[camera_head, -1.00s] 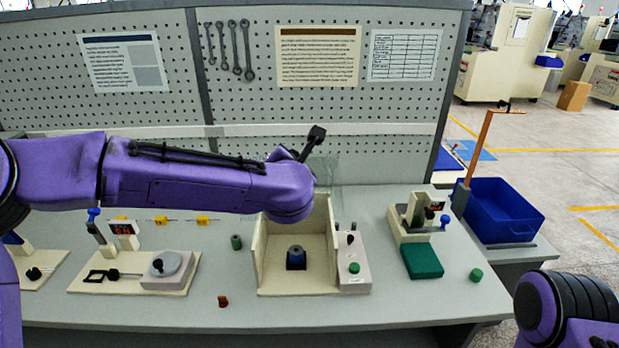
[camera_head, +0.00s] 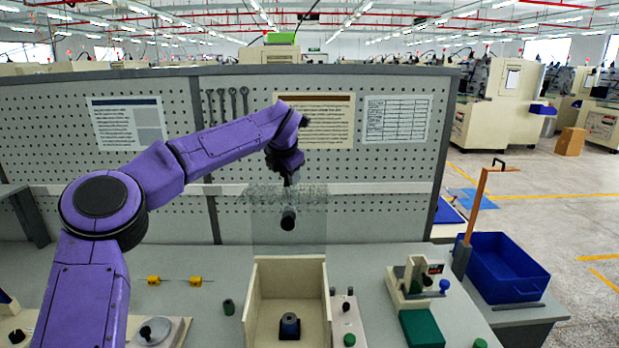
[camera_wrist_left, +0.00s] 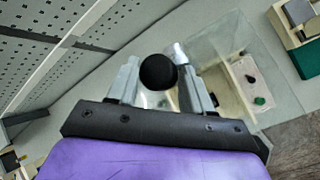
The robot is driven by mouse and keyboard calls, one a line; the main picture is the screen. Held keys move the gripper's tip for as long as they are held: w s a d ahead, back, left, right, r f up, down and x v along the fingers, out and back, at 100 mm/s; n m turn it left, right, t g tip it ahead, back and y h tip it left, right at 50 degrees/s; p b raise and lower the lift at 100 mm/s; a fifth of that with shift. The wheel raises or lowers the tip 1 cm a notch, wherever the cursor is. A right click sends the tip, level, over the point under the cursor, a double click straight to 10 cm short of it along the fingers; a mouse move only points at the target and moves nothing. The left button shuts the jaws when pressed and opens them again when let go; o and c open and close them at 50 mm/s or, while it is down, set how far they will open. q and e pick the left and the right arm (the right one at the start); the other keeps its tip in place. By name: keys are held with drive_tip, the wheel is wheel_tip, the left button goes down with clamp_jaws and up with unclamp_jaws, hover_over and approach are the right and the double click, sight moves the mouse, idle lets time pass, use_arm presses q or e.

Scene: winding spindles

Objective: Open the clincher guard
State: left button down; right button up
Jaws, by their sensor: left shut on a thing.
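The clincher guard (camera_head: 265,235) is a clear panel. It stands raised, roughly upright, above the rear of the cream open-topped clincher box (camera_head: 251,300). Its black round handle (camera_head: 288,219) sticks out from the panel. My left gripper (camera_head: 290,182) points down at the panel, its tips close above the handle in this view. In the left wrist view the handle (camera_wrist_left: 158,72) sits between the two fingers of my left gripper (camera_wrist_left: 160,85), which is shut on it. The clear panel (camera_wrist_left: 215,40) spreads behind the fingers. My right gripper is out of view.
A dark blue part (camera_head: 289,326) sits inside the box. A control block (camera_head: 346,320) with buttons stands right of it. A fixture (camera_head: 412,275) with a green block (camera_head: 421,328) and a blue bin (camera_head: 503,270) are farther right. The pegboard (camera_head: 220,170) rises behind the table.

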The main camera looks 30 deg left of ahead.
use_arm(q)
drive_tip(key=shift+a+f+g, duration=0.25)
drive_tip(key=shift+f+g, duration=0.05)
drive_tip(key=shift+f, duration=0.05)
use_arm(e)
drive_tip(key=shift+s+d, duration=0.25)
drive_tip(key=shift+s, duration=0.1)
use_arm(q)
drive_tip(key=c, duration=0.9)
unclamp_jaws()
drive_tip(key=shift+o, duration=1.2)
drive_tip(key=shift+w+a, duration=0.1)
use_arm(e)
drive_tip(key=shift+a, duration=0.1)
